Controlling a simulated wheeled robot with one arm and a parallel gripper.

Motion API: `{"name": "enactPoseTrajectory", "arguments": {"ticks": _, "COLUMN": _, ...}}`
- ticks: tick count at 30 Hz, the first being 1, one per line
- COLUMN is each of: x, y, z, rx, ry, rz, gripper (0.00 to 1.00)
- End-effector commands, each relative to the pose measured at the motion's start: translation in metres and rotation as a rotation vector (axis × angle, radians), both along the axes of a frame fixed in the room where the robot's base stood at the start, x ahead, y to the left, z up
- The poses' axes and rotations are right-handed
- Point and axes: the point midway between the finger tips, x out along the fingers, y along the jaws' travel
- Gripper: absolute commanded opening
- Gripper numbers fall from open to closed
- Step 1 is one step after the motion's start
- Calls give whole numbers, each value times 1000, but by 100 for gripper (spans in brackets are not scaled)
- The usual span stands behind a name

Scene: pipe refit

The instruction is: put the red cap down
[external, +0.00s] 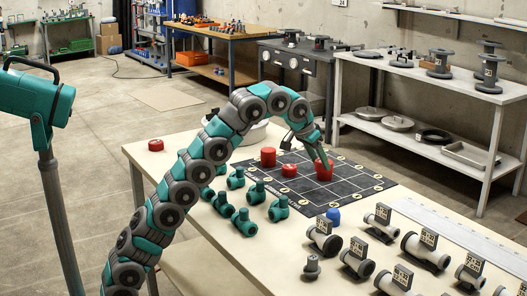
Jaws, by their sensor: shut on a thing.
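My gripper (325,164) reaches down over the right part of the black gridded mat (345,190) on the table. It is shut on a red cap (326,174). The cap is at or just above the mat; I cannot tell if it touches. Two other red pieces stand on the mat to its left: a taller cylinder (268,157) and a lower one (289,170).
Several teal pipe fittings (245,222) stand in front of the mat. A blue cap (333,215) sits near its front right edge. Several grey tagged pipe pieces (357,257) fill the right front. A pale round container (252,134) is behind my arm.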

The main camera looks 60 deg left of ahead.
Motion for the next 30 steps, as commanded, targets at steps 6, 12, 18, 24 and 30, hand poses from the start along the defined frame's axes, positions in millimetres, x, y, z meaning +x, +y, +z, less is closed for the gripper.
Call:
{"name": "enactPoseTrajectory", "arguments": {"ticks": 6, "x": -1, "y": 0, "z": -18, "rx": -1, "ry": 1, "rz": 1, "gripper": 1}}
{"name": "enactPoseTrajectory", "arguments": {"ticks": 12, "x": 0, "y": 0, "z": -33, "rx": 0, "ry": 1, "rz": 0, "gripper": 1}}
{"name": "enactPoseTrajectory", "arguments": {"ticks": 18, "x": 0, "y": 0, "z": -39, "rx": 1, "ry": 3, "rz": 1, "gripper": 1}}
{"name": "enactPoseTrajectory", "arguments": {"ticks": 24, "x": 0, "y": 0, "z": -47, "rx": 0, "ry": -1, "rz": 0, "gripper": 1}}
{"name": "enactPoseTrajectory", "arguments": {"ticks": 30, "x": 0, "y": 0, "z": -68, "rx": 0, "ry": 0, "rz": 1, "gripper": 1}}
